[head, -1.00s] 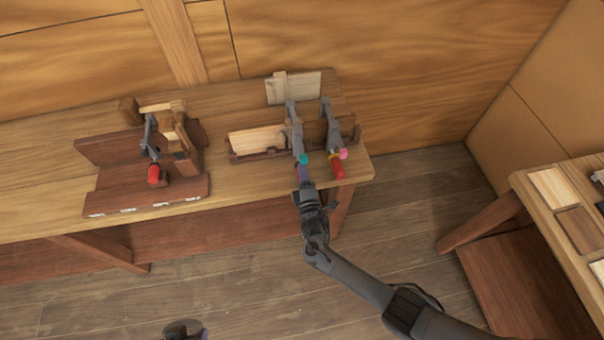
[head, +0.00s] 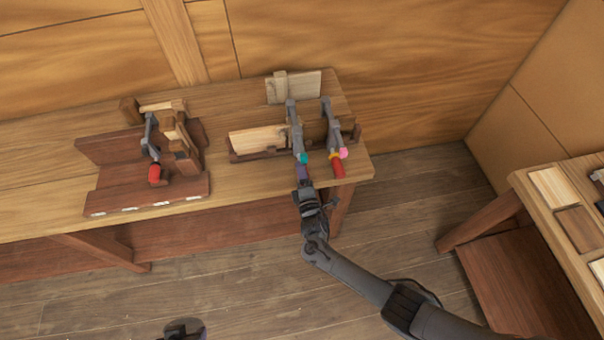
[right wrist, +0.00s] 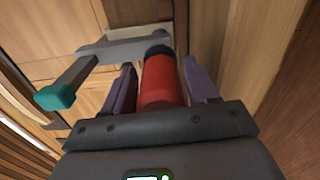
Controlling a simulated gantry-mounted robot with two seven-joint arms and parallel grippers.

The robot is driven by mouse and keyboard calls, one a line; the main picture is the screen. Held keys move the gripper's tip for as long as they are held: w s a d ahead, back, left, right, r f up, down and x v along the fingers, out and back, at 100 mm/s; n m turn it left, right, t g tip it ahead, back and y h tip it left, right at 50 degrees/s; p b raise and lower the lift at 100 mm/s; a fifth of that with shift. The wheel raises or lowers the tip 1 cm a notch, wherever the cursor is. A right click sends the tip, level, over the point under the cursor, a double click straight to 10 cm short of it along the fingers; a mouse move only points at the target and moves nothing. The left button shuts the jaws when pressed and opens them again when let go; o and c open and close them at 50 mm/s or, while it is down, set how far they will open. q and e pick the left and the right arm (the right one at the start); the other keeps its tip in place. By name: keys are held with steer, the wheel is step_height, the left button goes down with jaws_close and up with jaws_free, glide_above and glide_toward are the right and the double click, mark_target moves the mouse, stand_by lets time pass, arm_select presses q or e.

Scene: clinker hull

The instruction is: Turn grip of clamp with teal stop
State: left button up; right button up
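The clamp with the teal stop (head: 297,130) is grey and stands at the right part of the bench, left of a similar clamp with a pink stop. Its teal stop (head: 303,158) also shows in the right wrist view (right wrist: 55,97). Its red grip (right wrist: 162,80) lies between the purple fingers of my right gripper (right wrist: 160,85), with narrow gaps visible on both sides. In the head view, my right gripper (head: 303,174) hides this grip. My left gripper (head: 187,331) shows only partly at the bottom edge; its fingers cannot be made out.
The pink-stop clamp (head: 333,130) with a red grip stands close on the right. Another red-gripped clamp (head: 152,145) sits on a dark wooden fixture (head: 110,194) at left. A second table (head: 537,204) stands at far right. The floor in front is clear.

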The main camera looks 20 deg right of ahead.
steer(key=shift+o, duration=0.3)
steer(key=shift+s, duration=0.1)
steer(key=shift+s+a, duration=0.1)
steer(key=shift+s, duration=0.45)
steer(key=s+a+p, duration=0.1)
steer(key=s, duration=0.8)
steer(key=shift+s+a+p, duration=0.25)
steer(key=shift+p, duration=0.1)
steer(key=shift+m, duration=0.3)
